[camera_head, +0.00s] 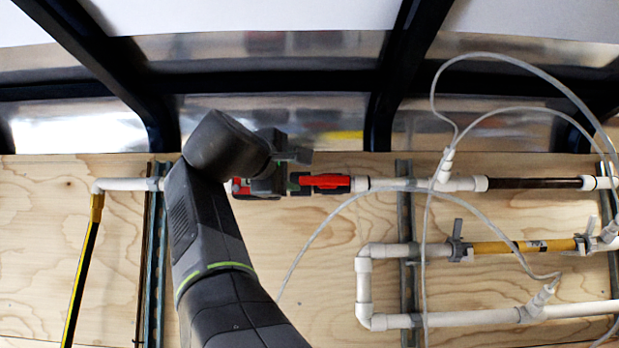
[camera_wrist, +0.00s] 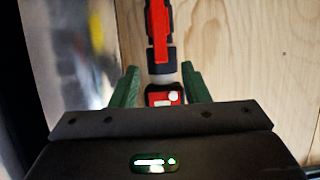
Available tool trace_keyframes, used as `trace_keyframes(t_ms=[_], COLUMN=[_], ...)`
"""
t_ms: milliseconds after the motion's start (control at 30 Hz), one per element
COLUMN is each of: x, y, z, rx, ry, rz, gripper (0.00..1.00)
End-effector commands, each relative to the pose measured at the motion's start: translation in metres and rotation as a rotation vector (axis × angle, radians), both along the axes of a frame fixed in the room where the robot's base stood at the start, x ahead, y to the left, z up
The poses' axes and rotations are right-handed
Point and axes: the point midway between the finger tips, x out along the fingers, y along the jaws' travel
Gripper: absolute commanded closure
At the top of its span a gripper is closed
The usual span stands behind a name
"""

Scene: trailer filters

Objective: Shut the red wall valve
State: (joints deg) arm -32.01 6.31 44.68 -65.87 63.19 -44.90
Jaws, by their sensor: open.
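The red valve handle (camera_head: 320,181) lies along the white pipe run on the wooden wall, in line with the pipe. In the wrist view the red handle (camera_wrist: 159,30) points up, with a dark fitting below it. My gripper (camera_head: 290,180) is at the pipe just left of the handle, hiding part of the run. In the wrist view its green fingers (camera_wrist: 161,80) are open, one on each side of the pipe. A red and black piece with a white label (camera_wrist: 163,95) sits between them, partly hidden by my gripper. I cannot tell whether the fingers touch anything.
Thin clear hoses (camera_head: 341,212) loop across the wall right of my arm. Lower white pipes (camera_head: 445,319) and a yellow tube (camera_head: 510,247) are at the right. A yellow and black tube (camera_head: 84,268) hangs at the left. Dark frame beams (camera_head: 390,80) cross above.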

Motion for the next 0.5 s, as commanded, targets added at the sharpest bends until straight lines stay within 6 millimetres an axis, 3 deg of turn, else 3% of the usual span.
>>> trace_keyframes(t_ms=[300,500], x=[0.056,0.08], y=[-0.024,-0.034], z=[0.002,0.001], rx=[-0.001,0.0], ry=[0.001,0.001], rz=[-0.004,-0.001], gripper=[0.58,0.58])
